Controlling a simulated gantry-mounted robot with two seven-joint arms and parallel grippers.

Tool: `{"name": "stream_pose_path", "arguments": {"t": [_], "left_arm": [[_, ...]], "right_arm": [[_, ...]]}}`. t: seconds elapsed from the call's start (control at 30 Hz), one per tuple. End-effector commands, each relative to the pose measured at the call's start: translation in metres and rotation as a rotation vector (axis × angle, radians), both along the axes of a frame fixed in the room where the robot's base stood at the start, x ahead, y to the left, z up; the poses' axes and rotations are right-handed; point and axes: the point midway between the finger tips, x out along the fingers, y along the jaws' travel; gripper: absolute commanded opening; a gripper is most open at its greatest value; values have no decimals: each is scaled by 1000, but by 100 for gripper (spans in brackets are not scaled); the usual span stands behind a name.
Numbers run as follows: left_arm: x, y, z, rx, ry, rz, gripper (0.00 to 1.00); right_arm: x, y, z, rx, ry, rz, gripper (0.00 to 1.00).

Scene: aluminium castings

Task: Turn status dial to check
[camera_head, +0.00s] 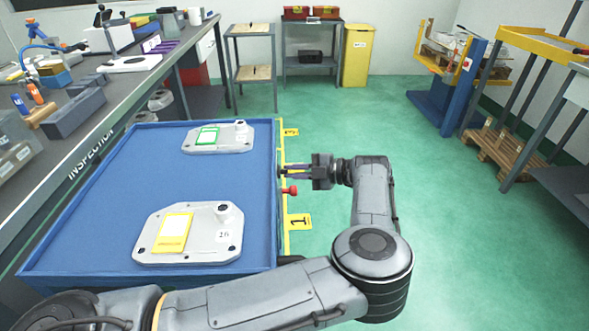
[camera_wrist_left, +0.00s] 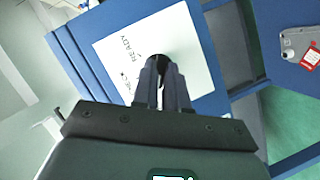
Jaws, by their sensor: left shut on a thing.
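The status dial (camera_wrist_left: 157,61) is a dark round knob on a white plate (camera_wrist_left: 195,52) in the left wrist view. The plate reads "READY" near the dial, and other lettering is partly covered by the fingers. My left gripper (camera_head: 284,172) reaches the right side of the blue-topped table from the right, its fingers pointing left. In the left wrist view my left gripper (camera_wrist_left: 160,72) is shut on the dial. The dial's pointer is hidden, so its setting cannot be told. My right gripper is not in view.
The blue table (camera_head: 100,235) carries a casting with a yellow-framed card (camera_head: 205,240) and one with a green-framed card (camera_head: 233,140). A red knob (camera_head: 290,190) sticks out just below my left gripper. The green floor (camera_head: 450,200) to the right is open.

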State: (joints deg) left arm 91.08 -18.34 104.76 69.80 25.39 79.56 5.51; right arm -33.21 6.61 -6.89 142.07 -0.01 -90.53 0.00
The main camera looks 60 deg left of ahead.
Motion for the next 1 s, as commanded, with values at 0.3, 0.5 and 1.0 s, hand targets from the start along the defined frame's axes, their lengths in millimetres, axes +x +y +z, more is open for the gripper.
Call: {"name": "stream_pose_path", "arguments": {"t": [0.3, 0.5, 1.0], "left_arm": [[0, 2, 8, -211, 107, 2, 0], [1, 3, 8, -380, 193, 1, 0], [3, 6, 5, -742, 382, 1, 0]], "right_arm": [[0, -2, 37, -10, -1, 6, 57], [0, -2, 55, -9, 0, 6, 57], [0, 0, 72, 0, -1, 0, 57]]}}
